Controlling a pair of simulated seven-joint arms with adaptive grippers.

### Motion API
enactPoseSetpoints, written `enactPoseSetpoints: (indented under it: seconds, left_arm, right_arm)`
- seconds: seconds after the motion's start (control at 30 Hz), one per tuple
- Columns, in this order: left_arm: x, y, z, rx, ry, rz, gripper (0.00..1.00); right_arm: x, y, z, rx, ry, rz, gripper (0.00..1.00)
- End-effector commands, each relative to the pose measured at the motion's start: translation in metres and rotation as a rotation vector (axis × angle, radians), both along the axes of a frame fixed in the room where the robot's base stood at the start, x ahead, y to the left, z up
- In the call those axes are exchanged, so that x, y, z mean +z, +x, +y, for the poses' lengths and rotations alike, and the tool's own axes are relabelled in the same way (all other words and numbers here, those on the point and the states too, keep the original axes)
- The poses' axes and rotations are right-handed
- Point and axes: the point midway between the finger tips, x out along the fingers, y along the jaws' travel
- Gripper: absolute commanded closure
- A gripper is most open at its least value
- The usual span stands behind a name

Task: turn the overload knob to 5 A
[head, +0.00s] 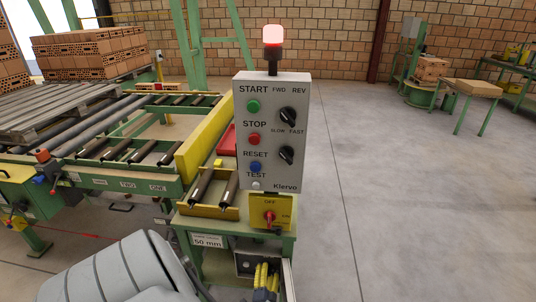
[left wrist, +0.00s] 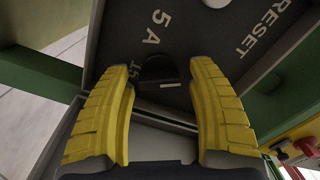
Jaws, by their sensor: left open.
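The dark overload knob (left wrist: 157,68) shows in the left wrist view on a dark panel (left wrist: 185,35) marked "5 A", "15" and "RESET". A small pale mark shows at its lower edge; I cannot tell for certain which value it points to. My left gripper (left wrist: 163,72) is open, its ribbed yellow fingers on either side of the knob, with a gap on each side. In the head view the left gripper (head: 265,268) is low, beside a small grey box (head: 243,262) below the conveyor's end. The knob is too small to make out there. My right gripper is not in view.
The yellow switch plate with a red rotary switch (head: 269,217) is just above the gripper. The grey control box (head: 272,130) with buttons and black knobs stands above that. Green conveyor frame (head: 120,185) is on the left; open floor (head: 400,200) is on the right.

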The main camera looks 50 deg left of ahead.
Motion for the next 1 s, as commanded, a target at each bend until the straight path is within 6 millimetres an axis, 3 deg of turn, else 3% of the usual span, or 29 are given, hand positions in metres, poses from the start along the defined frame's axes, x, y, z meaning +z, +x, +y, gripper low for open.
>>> enactPoseSetpoints:
  seconds: [0.07,0.47,1.0]
  left_arm:
    - [-0.0001,-0.0001,-0.0002,0.0,0.0,0.0,0.52]
    - [0.0003,0.0006,-0.0006,-0.001,0.0,0.0,0.99]
    - [0.0012,0.0036,-0.0038,-0.007,-0.021,-0.023,1.0]
  right_arm:
    - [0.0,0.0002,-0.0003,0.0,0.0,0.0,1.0]
    - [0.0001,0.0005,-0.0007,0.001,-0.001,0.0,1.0]
    - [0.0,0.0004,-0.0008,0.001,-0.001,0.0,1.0]
